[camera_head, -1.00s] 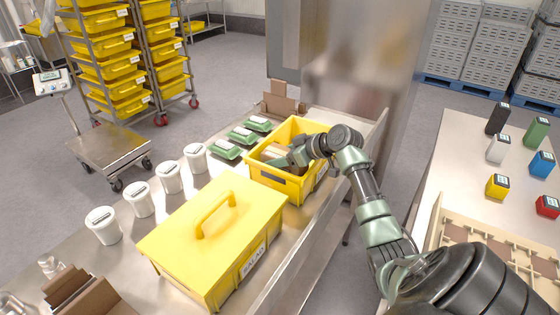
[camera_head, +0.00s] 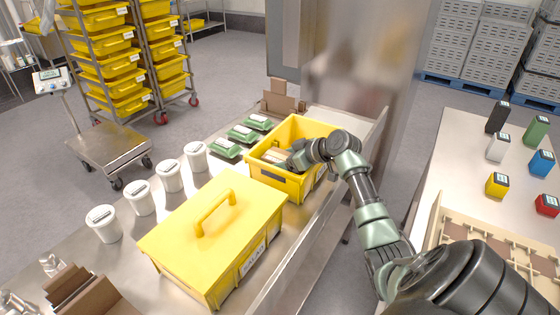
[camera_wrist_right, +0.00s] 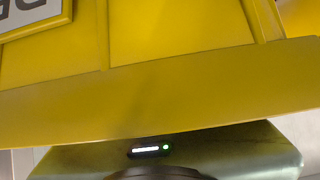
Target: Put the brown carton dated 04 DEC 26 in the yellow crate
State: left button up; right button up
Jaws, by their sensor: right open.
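The open yellow crate (camera_head: 270,178) stands on the steel bench, behind a lidded yellow box. A tan-brown item, apparently a carton (camera_head: 277,156), lies inside it; no date is readable. My right gripper (camera_head: 291,161) is open and reaches down inside the crate, beside or over that item. Its fingertips are mostly hidden, so I cannot tell whether they touch it. In the right wrist view, a yellow crate wall (camera_wrist_right: 160,95) fills most of the picture, very close to the gripper body. My left gripper is not in view.
The lidded yellow box (camera_head: 190,245) stands in front of the crate. White tubs (camera_head: 170,177) and green packs (camera_head: 243,134) line its left. Brown cardboard pieces (camera_head: 90,295) lie at the front left, others (camera_head: 283,102) behind the crate. A right-hand table holds small coloured containers (camera_head: 542,163).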

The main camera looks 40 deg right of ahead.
jog(key=p+v, duration=0.6)
jog(key=v, duration=0.6)
